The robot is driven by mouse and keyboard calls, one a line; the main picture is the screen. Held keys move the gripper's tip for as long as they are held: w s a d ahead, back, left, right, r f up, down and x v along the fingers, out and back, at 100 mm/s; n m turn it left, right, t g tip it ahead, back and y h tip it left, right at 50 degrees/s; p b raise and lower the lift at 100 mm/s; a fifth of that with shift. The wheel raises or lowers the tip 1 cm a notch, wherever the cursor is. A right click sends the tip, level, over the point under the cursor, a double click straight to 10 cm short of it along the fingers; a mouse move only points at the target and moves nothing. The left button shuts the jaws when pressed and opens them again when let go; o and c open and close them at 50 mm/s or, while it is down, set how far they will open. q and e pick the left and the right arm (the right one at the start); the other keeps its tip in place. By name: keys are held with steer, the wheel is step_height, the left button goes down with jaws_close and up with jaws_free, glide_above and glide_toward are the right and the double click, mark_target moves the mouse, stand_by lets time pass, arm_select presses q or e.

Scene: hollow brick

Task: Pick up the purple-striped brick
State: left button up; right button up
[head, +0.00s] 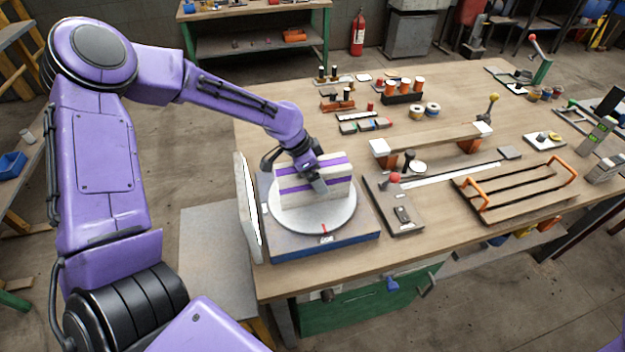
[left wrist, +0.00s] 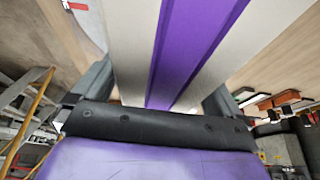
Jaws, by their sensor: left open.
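The purple-striped brick (head: 335,190) is white with purple bands and stands upright on a round white turntable (head: 330,217) near the table's left front. My left gripper (head: 312,180) is at the brick, with one finger showing in front of its near face. In the left wrist view the brick (left wrist: 135,40) fills the space between the fingers of my left gripper (left wrist: 160,85), one on each side. The jaws are open around the brick. Contact with the finger pads cannot be made out. My right gripper does not show.
The turntable sits on a blue-edged base (head: 345,243). A white panel (head: 247,205) stands at its left. A small board with a red knob (head: 394,179) lies close on the right. An orange-handled rack (head: 515,187) is farther right.

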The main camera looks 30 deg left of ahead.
arm_select(q)
steer(key=shift+s, duration=0.15)
steer(key=shift+c, duration=1.2)
steer(key=c, duration=1.5)
